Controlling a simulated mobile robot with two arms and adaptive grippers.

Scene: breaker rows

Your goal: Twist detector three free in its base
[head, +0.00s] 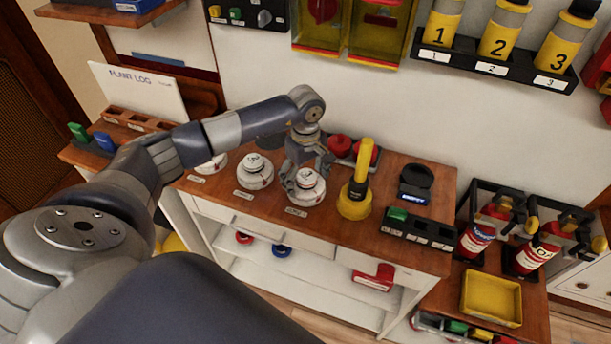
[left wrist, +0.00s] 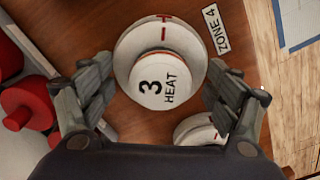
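Detector three (left wrist: 160,80) is a white round head marked "3 HEAT" in the left wrist view. It sits in its wider white base (left wrist: 128,48), beside a "ZONE 4" label (left wrist: 223,30). Short red marks on head and base lie close to one line. In the head view the detector (head: 305,180) is the rightmost white one on the wooden counter. My left gripper (head: 306,168) points down over it. In the left wrist view its fingers (left wrist: 160,88) are open, one on each side of the head; contact cannot be told. My right gripper is not in view.
Another white detector (head: 254,170) stands close to the left, with one more partly behind my left arm. Red round items (head: 341,146) stand behind. A yellow upright tool (head: 355,190) is close to the right, then a dark tray (head: 420,229) with a green block.

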